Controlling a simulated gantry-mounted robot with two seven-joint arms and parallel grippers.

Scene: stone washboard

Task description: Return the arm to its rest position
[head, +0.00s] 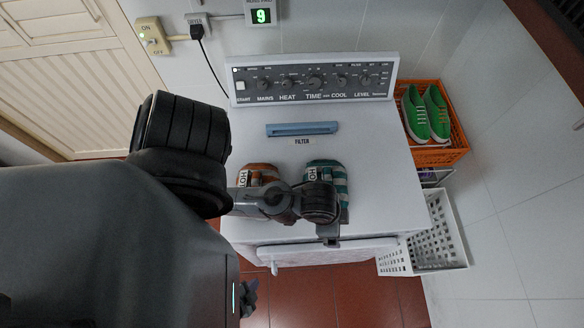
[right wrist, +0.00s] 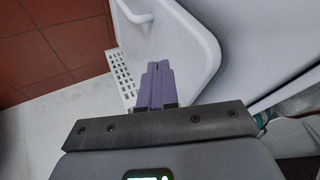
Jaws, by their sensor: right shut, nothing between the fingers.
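My right arm (head: 250,203) reaches across the top of a white machine (head: 385,180) in the head view. My right gripper (head: 329,242) is at the machine's front edge, seen from above, its fingers largely hidden by the wrist. In the right wrist view its purple fingers (right wrist: 157,86) are together with nothing between them. They point towards a white door (right wrist: 168,40) with a raised rounded rim. I cannot tell whether they touch it. My left gripper cannot be made out.
A white perforated basket (head: 447,232) and an orange crate (head: 450,154) holding green shoes (head: 427,113) stand right. Red tiled floor (head: 365,300) shows in front.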

